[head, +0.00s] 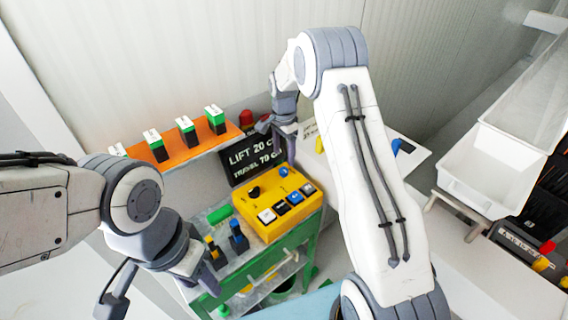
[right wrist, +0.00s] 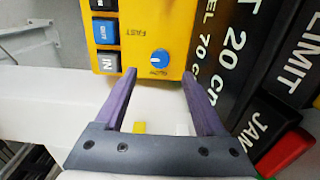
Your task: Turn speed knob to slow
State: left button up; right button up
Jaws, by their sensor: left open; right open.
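A yellow control box (head: 272,222) stands on a green-framed bench. A blue speed knob (head: 283,171) is at its far right corner. The mark's exact direction is hard to tell. My right gripper (right wrist: 159,74) is open, its two fingertips just short of the knob, one to either side, with no visible contact. My left gripper (head: 160,291) is open and empty at the lower left, away from the box.
The box also carries a black knob (head: 254,192) and several buttons. A black sign (head: 250,160) stands close behind it. An orange shelf (head: 180,145) holds several green-and-black items. White bins (head: 475,175) stand at right.

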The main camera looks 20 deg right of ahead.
aim_at(284, 169)
notch_tip(284, 169, down, 6)
jog(key=shift+f+p, duration=0.2)
jog(key=shift+p, duration=0.7)
jog(key=shift+c, duration=0.4)
grip_shut()
